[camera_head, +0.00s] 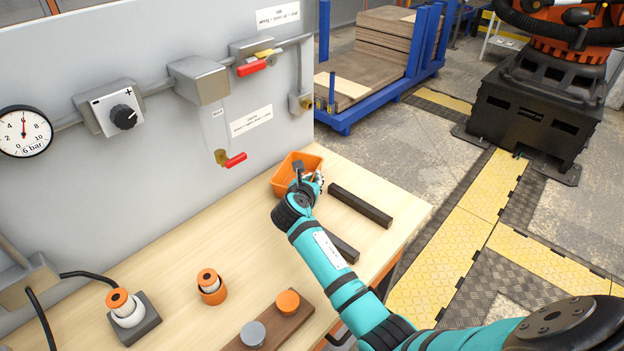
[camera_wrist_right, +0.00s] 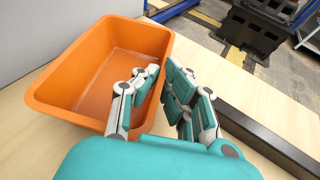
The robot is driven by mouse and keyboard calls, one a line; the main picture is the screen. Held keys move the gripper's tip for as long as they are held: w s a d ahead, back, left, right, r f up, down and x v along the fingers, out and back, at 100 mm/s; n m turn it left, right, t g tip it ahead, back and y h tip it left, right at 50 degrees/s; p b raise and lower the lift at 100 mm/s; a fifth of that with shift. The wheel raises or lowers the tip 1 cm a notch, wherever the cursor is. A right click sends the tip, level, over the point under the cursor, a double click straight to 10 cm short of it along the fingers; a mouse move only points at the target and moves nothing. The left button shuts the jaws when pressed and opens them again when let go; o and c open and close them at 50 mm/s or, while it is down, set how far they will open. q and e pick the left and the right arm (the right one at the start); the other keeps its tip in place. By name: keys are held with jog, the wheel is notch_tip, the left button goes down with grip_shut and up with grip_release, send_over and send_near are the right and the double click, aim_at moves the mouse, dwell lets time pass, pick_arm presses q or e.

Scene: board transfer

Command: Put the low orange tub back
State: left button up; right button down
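The low orange tub (camera_head: 283,186) is at the back right of the wooden bench, close to the grey panel. It also shows in the right wrist view (camera_wrist_right: 90,68), upright and empty inside. My right gripper (camera_head: 308,176) is at the tub's near right side. In the right wrist view its bent fingers (camera_wrist_right: 162,70) straddle the tub's right wall, one side inside and the other outside, with tips close together at the rim. It looks shut on that wall. I cannot tell whether the tub touches the bench. My left gripper is out of view.
Two dark bars (camera_head: 360,205) lie right of the tub, one partly behind my right arm. Orange and white parts (camera_head: 211,287) and a brown board (camera_head: 272,326) with two discs stand at the front. The panel's red-handled valve (camera_head: 235,160) overhangs left of the tub.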

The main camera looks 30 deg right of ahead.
jog(key=c, duration=1.5)
grip_release()
jog(key=shift+f, duration=0.15)
jog(key=shift+r, duration=0.2)
jog(key=v, duration=1.2)
